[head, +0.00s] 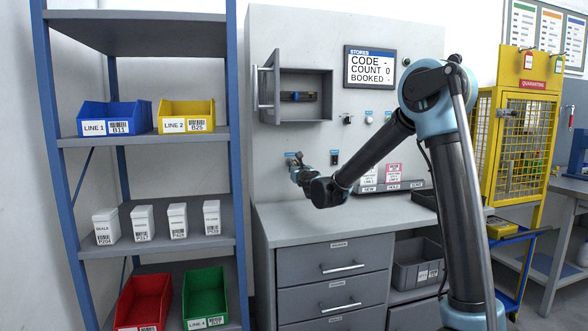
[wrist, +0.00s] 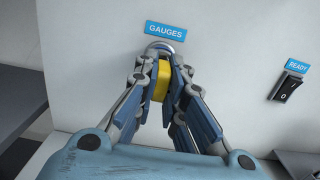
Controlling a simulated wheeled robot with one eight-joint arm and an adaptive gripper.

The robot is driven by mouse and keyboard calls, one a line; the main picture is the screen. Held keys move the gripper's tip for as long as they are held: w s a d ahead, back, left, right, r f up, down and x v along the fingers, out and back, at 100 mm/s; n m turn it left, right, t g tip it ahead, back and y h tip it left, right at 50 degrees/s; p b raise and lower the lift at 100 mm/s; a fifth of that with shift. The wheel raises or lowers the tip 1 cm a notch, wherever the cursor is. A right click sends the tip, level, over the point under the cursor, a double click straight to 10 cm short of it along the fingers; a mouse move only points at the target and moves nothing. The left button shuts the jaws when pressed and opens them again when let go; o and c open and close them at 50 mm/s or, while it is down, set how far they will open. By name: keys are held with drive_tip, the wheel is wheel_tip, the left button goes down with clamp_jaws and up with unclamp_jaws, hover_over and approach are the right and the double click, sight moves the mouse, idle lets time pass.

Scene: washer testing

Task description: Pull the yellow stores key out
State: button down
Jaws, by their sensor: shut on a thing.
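The yellow stores key (wrist: 160,82) is in the wrist view, under a blue label reading GAUGES (wrist: 165,31). Its yellow head sits between the fingertips of my gripper (wrist: 160,80), which are shut on it from both sides. A silver round lock (wrist: 165,46) shows just behind the key at the wall panel. How far the key sits in the lock is hidden by the fingers. In the head view my gripper (head: 297,167) is at the grey panel, below the open wall cabinet; the key cannot be made out there.
A black READY switch (wrist: 287,86) is right of the key. A drawer counter (head: 330,218) stands below, a bin shelf (head: 145,138) left. The screen (head: 369,67) reads COUNT 0.

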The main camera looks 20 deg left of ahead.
drive_tip(key=shift+s+d, duration=0.1)
drive_tip(key=shift+s, duration=0.05)
drive_tip(key=shift+v, duration=2.1)
drive_tip(key=shift+s+d, duration=0.1)
drive_tip(key=shift+s, duration=0.05)
drive_tip(key=v, duration=0.7)
